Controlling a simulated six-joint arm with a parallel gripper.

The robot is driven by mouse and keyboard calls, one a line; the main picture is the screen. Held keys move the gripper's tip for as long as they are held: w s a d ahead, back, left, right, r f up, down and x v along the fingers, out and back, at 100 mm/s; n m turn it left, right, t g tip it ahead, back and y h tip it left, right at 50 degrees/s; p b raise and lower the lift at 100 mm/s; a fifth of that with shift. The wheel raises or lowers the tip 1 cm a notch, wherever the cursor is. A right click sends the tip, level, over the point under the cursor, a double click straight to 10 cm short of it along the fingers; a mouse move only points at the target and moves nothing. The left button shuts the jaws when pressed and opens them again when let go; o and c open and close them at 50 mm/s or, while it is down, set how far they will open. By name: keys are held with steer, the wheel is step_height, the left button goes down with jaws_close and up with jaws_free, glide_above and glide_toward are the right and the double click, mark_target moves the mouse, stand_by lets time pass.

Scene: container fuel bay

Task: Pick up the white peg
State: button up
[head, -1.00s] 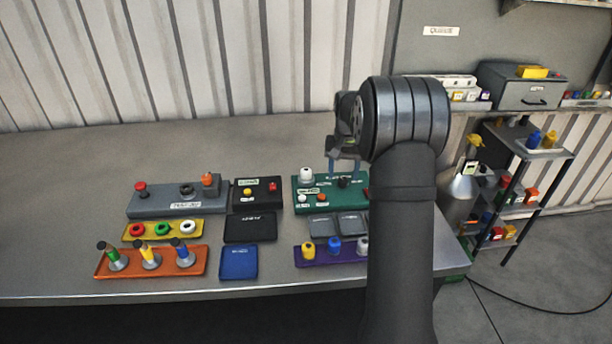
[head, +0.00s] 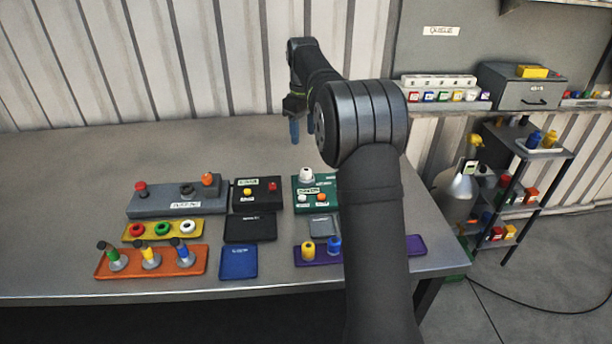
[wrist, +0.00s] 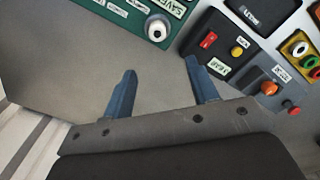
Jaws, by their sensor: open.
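The white peg is not visible now. In the earlier head view it stood at the right of the purple tray (head: 322,259), a part that my arm now covers. A yellow peg (head: 308,249) and a blue peg (head: 334,246) stand on that tray's left part. My gripper (head: 303,128) is raised behind the panels, over the bare back of the bench. Its blue fingers are spread with nothing between them, as the wrist view (wrist: 161,72) also shows. The purple tray is out of the wrist view.
A green panel (head: 299,208) with a white knob (head: 306,175) lies behind the purple tray. A black panel (head: 258,205), a grey panel (head: 150,207), a yellow tray with rings (head: 195,239) and an orange tray (head: 103,267) are farther left. The bench's back is clear.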

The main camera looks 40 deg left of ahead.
glide_above(306, 170)
steer(key=f, duration=0.7)
steer(key=shift+a+f, duration=0.25)
steer(key=shift+a, duration=0.15)
steer(key=shift+d+f, duration=0.2)
steer(key=shift+f, duration=1.2)
steer(key=shift+d+f, duration=0.15)
steer(key=shift+f, duration=1.2)
steer(key=c, duration=1.1)
steer(key=shift+c, duration=0.3)
steer(key=shift+r, duration=0.15)
